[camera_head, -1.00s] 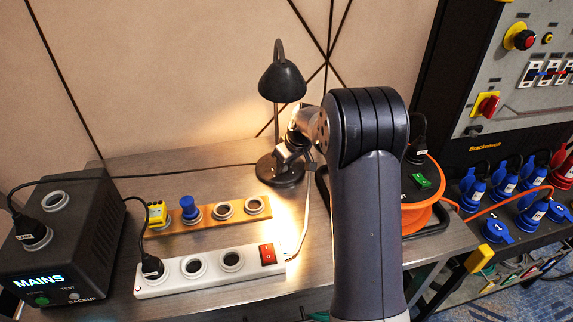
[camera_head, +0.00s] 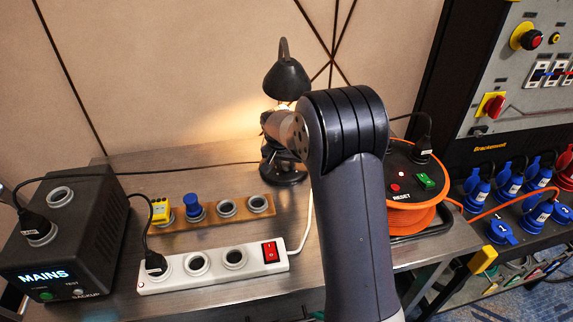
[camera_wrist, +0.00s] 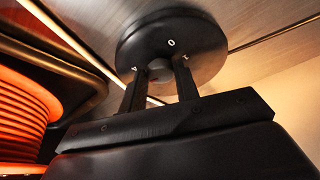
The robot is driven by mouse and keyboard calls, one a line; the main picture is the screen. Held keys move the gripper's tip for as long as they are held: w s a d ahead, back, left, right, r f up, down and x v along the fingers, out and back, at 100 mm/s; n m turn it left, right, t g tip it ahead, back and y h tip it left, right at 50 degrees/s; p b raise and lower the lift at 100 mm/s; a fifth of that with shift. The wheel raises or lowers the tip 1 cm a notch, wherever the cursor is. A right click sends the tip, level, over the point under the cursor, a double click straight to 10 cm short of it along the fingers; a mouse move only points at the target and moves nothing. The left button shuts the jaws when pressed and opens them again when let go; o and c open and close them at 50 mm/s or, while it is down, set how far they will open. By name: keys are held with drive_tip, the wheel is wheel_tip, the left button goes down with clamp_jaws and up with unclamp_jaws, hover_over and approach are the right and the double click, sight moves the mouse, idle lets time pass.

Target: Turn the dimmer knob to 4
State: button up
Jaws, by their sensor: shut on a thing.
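The desk lamp (camera_head: 287,80) stands at the back of the bench, its black base (camera_head: 283,176) partly behind my wrist. In the wrist view, the round black base (camera_wrist: 195,35) carries white dial marks, with 0 at the far side, what looks like a 4 at left and a partly covered mark at right. The small dimmer knob (camera_wrist: 160,72) sits in the middle. My gripper (camera_wrist: 160,78) is shut on it, one finger on each side. The knob's pointer cannot be made out.
An orange cable reel (camera_head: 412,215) stands right of my arm; its coils also show in the wrist view (camera_wrist: 25,105). A white power strip (camera_head: 215,268), a wooden strip with plugs (camera_head: 240,208) and a black mains box (camera_head: 70,235) are at left.

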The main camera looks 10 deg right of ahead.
drive_tip(key=shift+w+a+m+g+h+b, duration=0.15)
drive_tip(key=shift+m+g+h+b, duration=0.15)
drive_tip(key=shift+m, duration=0.75)
drive_tip(key=shift+a+m+g+h+b, duration=0.1)
drive_tip(key=shift+m+g+h+b, duration=0.2)
drive_tip(key=shift+m, duration=0.75)
drive_tip(key=o, duration=1)
drive_tip(key=v, duration=0.2)
drive_tip(key=shift+a+r, duration=0.15)
drive_tip(key=shift+r, duration=0.15)
drive_tip(key=s+a, duration=0.8)
drive_tip(key=shift+s+a+r+b, duration=0.15)
drive_tip(key=shift+s+a+b, duration=0.2)
drive_tip(key=shift+b, duration=0.05)
